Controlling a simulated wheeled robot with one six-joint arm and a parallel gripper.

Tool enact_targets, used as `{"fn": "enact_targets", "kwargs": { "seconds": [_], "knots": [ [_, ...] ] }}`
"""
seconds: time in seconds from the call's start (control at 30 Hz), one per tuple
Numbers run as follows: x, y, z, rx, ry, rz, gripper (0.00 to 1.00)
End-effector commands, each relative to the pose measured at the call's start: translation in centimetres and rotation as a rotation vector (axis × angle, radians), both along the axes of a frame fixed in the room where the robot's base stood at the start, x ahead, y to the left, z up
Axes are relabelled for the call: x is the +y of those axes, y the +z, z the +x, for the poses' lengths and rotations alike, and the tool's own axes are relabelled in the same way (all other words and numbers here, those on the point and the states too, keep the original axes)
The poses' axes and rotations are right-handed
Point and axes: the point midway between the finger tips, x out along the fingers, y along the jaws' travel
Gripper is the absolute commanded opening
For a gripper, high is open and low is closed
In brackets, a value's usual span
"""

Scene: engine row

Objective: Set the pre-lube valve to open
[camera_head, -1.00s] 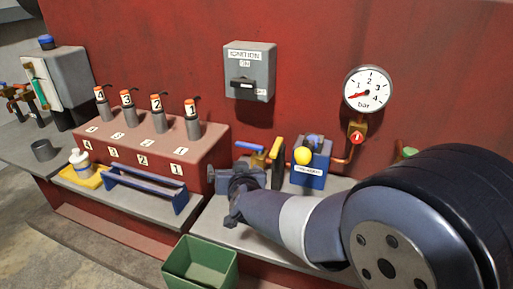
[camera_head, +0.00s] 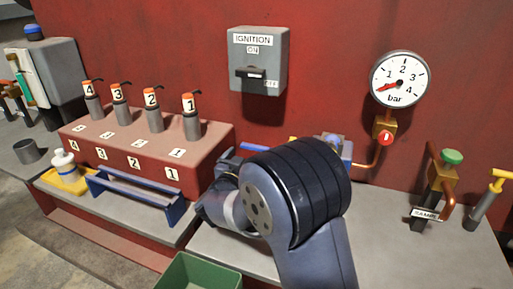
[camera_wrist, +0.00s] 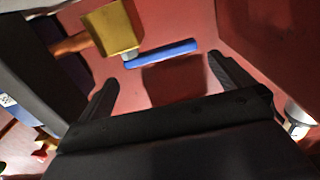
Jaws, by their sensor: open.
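The pre-lube valve shows in the wrist view as a brass block (camera_wrist: 112,30) with a blue lever handle (camera_wrist: 160,53) reaching right from it, against a red surface. The lever lies nearly sideways in that picture, tilted slightly up at its right end. My gripper (camera_wrist: 163,70) is open, its two dark fingers on either side of the lever's area, with nothing between them that I can see touching. In the head view a bit of the blue lever (camera_head: 255,147) shows left of my arm; the valve body and my gripper's fingers are hidden behind the arm. I cannot tell the fingers' distance to the lever.
The blue pump box (camera_head: 345,152) is mostly covered by my arm. A pressure gauge (camera_head: 400,79) has its needle low. An ignition switch (camera_head: 257,60) is on the red wall. A green-knobbed sample valve (camera_head: 452,157) stands right. A green bin (camera_head: 198,272) sits in front.

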Motion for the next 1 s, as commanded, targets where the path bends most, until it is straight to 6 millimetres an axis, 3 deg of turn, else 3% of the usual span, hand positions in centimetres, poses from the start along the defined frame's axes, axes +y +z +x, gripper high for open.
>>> {"fn": "enact_targets", "kwargs": {
  "seconds": [0.1,0.3,0.73,1.0],
  "knots": [
    [-1.0,0.0,2.3,-0.001,-0.003,0.001,1.0],
    [-2.0,0.0,4.8,0.0,0.0,-0.001,1.0],
    [-2.4,0.0,5.7,0.0,0.002,-0.001,1.0],
    [-2.4,0.0,5.7,0.0,0.002,-0.001,0.78]
  ]
}}
